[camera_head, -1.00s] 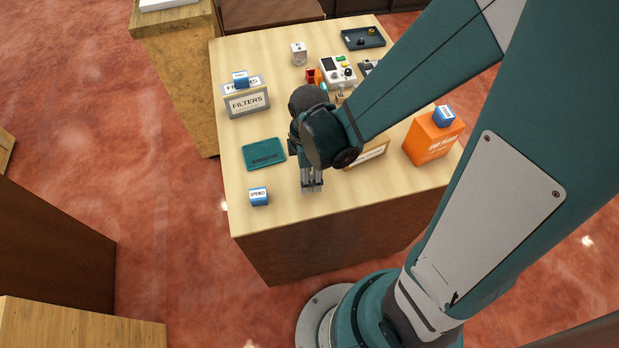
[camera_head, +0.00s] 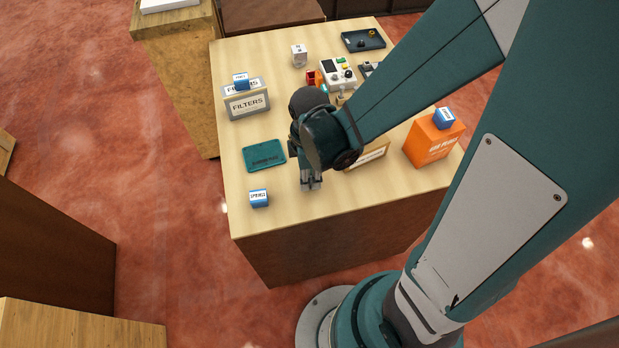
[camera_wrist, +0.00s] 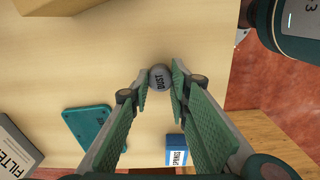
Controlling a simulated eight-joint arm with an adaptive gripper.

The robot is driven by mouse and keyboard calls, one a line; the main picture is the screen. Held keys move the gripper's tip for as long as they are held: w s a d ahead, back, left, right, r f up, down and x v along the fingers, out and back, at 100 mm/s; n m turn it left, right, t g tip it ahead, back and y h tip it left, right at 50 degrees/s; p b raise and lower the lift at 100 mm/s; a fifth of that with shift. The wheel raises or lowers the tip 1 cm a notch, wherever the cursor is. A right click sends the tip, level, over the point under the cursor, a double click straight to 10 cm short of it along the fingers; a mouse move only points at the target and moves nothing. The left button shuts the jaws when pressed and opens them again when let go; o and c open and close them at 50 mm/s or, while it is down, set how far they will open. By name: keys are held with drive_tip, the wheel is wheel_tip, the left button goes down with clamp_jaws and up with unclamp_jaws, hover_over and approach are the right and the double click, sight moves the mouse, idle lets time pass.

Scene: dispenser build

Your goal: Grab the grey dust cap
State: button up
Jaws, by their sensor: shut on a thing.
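The grey dust cap (camera_wrist: 161,79) is a small round grey piece with dark lettering, seen in the wrist view between my fingertips. My gripper (camera_wrist: 160,86) is shut on it, with one green-padded finger on either side, low over the pale wooden table top. In the head view my gripper (camera_head: 311,184) is near the table's front edge, pointing down. The cap cannot be made out there.
A teal mat (camera_head: 264,155) and a blue labelled block (camera_head: 259,198) lie left of my gripper. A grey FILTERS box (camera_head: 247,103) stands farther back. An orange box (camera_head: 432,140) is to the right. Bare table lies around the gripper.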

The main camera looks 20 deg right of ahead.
drive_tip(key=shift+r, duration=0.1)
wheel_tip(320, 180, up, 10)
drive_tip(key=p, duration=0.1)
idle(0.8)
drive_tip(key=shift+w+a, duration=0.1)
idle(0.6)
